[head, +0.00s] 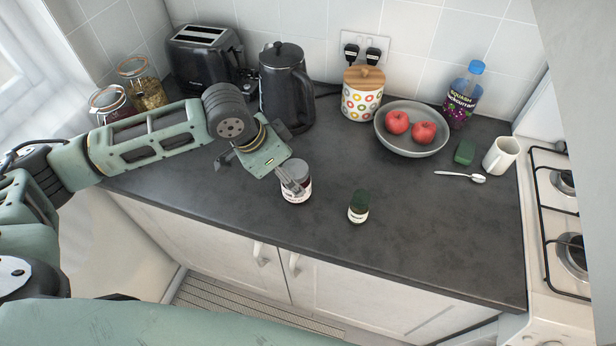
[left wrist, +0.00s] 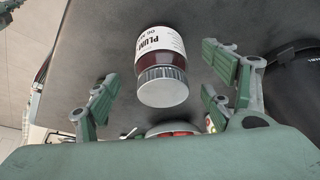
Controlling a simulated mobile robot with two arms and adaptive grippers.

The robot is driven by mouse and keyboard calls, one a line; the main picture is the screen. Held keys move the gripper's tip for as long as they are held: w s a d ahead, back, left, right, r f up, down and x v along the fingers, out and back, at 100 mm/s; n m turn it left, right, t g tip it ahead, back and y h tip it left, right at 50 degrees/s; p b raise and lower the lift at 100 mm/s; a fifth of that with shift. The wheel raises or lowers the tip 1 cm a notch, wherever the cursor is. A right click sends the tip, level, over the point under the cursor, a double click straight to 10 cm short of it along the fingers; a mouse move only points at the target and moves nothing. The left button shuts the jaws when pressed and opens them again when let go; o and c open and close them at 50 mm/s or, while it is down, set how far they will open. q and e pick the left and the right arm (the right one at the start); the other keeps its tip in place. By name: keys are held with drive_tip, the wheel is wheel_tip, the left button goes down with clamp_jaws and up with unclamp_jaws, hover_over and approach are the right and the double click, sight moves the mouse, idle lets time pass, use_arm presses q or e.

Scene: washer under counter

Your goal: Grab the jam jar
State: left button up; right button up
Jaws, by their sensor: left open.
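The jam jar (head: 297,192) stands on the dark counter, with a white label and a grey lid. In the left wrist view the jam jar (left wrist: 163,65) shows a label reading "PLUM" and its ridged lid, between the two fingers. My left gripper (head: 294,186) is open at the jar, and its fingers partly hide the jar in the head view. In the left wrist view the open fingers of my left gripper (left wrist: 160,95) are on either side with gaps to the jar. My right gripper is not in view.
A small green-lidded jar (head: 358,207) stands to the right of the jam jar. Behind are a black kettle (head: 284,85), a toaster (head: 207,55), a patterned canister (head: 361,100) and a bowl (head: 411,145) with two red apples. The front right counter (head: 440,235) is clear.

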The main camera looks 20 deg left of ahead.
use_arm(q)
drive_tip(key=shift+s+f, duration=0.15)
drive_tip(key=shift+f, duration=0.25)
drive_tip(key=p+x, duration=0.2)
drive_tip(key=x, duration=0.1)
drive_tip(key=shift+w+d, duration=0.15)
drive_tip(key=shift+w, duration=0.1)
drive_tip(key=shift+x, duration=1.15)
drive_tip(key=shift+f, duration=0.1)
drive_tip(key=c, duration=1.7)
drive_tip(key=shift+w, duration=0.1)
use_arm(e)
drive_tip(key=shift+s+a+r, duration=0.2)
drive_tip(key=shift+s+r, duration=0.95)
